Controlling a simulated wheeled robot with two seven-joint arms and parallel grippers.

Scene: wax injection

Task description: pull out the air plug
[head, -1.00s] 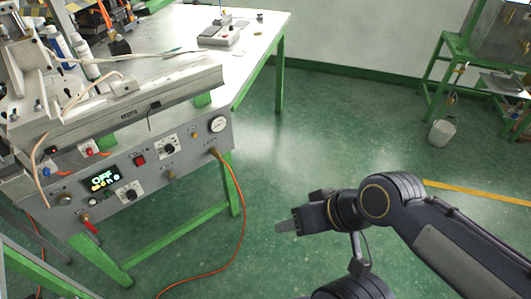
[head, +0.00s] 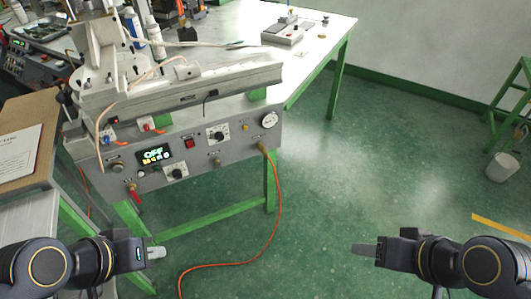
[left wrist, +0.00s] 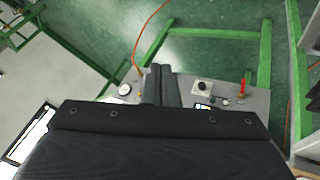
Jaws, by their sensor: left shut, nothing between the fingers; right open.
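The air plug (head: 262,147) is a small brass-coloured fitting at the right end of the machine's grey front panel (head: 200,172), just below the round gauge. An orange hose (head: 279,205) runs from it down to the floor. In the left wrist view the hose (left wrist: 140,45) meets the panel near the gauge, left of my fingers. My left gripper (head: 156,253) is shut and empty, in front of and below the panel's left part, apart from the plug. It also shows in the left wrist view (left wrist: 160,80). My right gripper (head: 364,249) is open and empty, right of the hose.
The panel carries a display (head: 154,156) reading OFF, knobs, a red-handled valve (head: 135,193) and the gauge (head: 269,120). Green table legs (head: 270,185) stand below. The floor between my grippers is clear apart from the hose.

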